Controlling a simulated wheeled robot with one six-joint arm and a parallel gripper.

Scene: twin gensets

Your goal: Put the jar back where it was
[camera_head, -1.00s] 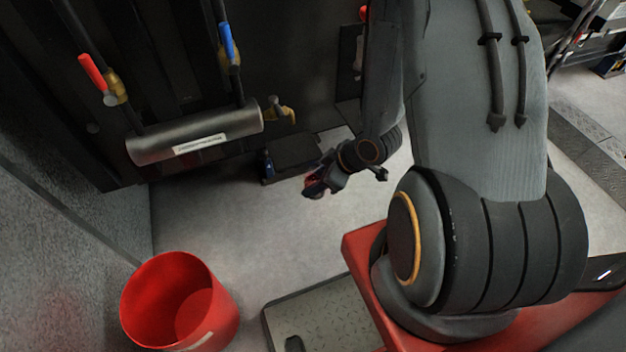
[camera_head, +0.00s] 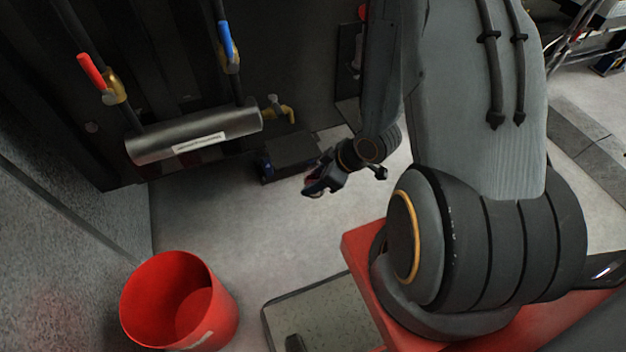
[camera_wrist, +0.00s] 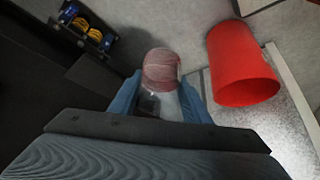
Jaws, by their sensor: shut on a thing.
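The jar (camera_wrist: 161,72) shows in the wrist view as a rounded, clear vessel with reddish-brown contents. My gripper (camera_wrist: 160,95) is shut on it, with one blue finger on each side. In the head view my gripper (camera_head: 316,186) is small and dark, left of my arm and in front of a dark low box. The jar is hard to make out there, only a reddish patch between the fingers. It looks held above the floor; the exact height cannot be told.
A red bucket (camera_head: 180,302) stands on the floor at lower left; it also shows in the wrist view (camera_wrist: 242,65). A grey cylinder with valves (camera_head: 193,135) is on the dark wall. Open floor (camera_head: 230,225) lies between.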

